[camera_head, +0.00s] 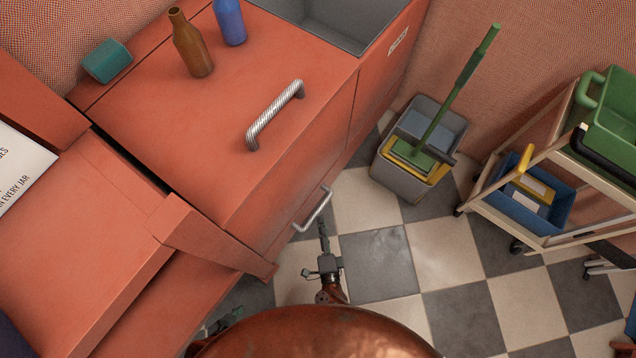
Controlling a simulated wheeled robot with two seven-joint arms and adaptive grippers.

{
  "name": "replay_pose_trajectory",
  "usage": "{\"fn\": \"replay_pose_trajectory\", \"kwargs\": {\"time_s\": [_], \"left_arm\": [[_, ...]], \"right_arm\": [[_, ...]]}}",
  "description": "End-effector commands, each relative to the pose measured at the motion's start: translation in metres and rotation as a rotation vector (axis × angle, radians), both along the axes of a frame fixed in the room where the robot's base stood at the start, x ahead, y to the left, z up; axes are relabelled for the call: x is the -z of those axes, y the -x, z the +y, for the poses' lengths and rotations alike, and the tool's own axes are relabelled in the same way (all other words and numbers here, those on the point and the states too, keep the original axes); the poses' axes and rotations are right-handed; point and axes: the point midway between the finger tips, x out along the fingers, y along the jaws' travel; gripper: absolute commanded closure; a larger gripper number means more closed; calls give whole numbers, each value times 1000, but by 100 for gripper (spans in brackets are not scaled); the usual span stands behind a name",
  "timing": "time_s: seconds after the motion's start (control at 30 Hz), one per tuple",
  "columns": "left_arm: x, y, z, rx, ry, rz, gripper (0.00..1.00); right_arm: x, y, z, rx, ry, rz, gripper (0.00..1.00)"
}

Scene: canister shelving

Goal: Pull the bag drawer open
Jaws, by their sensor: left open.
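A red cabinet front faces the floor aisle, and a silver bar handle (313,210) sticks out from it. I take this as the handle of the bag drawer; no label shows on it, and the front is seen steeply from above. My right gripper (322,226) is beside the handle, just right of its lower part. Its fingers look thin and close together, and I cannot tell whether they touch or grip the bar. My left gripper (222,322) is low at the left, partly hidden by my body, open and away from the handle.
A red panel (215,240) juts out left of my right gripper. A mop bucket (400,175) and cart (550,237) stand right; checkered floor between is clear.

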Motion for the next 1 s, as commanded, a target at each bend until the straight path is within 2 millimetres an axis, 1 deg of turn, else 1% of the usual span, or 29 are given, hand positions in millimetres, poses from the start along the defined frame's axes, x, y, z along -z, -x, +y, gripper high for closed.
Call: {"fn": "replay_pose_trajectory", "kwargs": {"time_s": [0.03,0.17,0.3,0.4,0.7,1.0], "left_arm": [[7,-3,-3,-4,9,-17,39],[16,-13,-10,-17,31,-70,31],[25,-18,-10,-23,32,-109,31],[27,-21,-10,-26,32,-128,31],[27,-23,-11,-27,33,-138,31],[27,-23,-11,-27,33,-137,31]], "right_arm": [[4,-9,5,-6,-2,0,68],[7,-29,13,-15,-2,1,68],[9,-45,16,-16,0,0,68],[9,-52,17,-16,-1,0,68],[7,-55,16,-14,-1,-1,68],[7,-54,15,-12,-1,0,88]]}}
